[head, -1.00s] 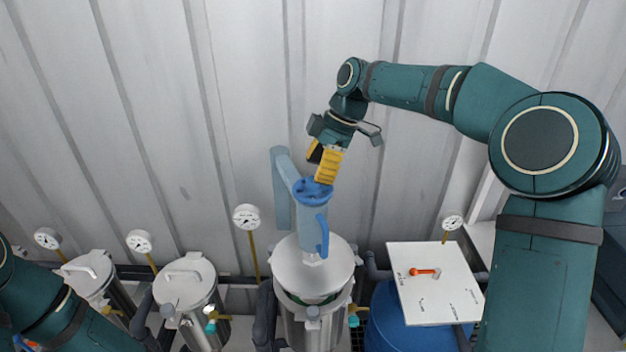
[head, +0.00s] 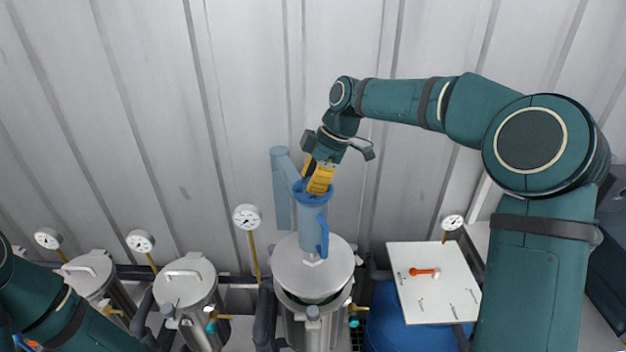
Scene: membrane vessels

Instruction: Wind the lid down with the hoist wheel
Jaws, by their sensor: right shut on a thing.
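The blue hoist wheel (head: 314,197) sits on top of the light blue hoist column (head: 312,224), above the middle vessel. My right gripper (head: 316,186) comes down from above with its yellow fingers shut on the wheel's rim. The round metal lid (head: 290,268) hangs under the hoist, over the mouth of the steel vessel (head: 308,325). A dark gap shows between the lid and the vessel at the front. My left arm enters at the lower left; its gripper is out of the picture.
Two more lidded vessels stand to the left, one of them (head: 184,285) nearer. Pressure gauges (head: 246,217) rise on thin stems behind. A white board with an orange-handled tool (head: 424,272) lies on a blue drum (head: 395,325) at the right. A corrugated wall closes the back.

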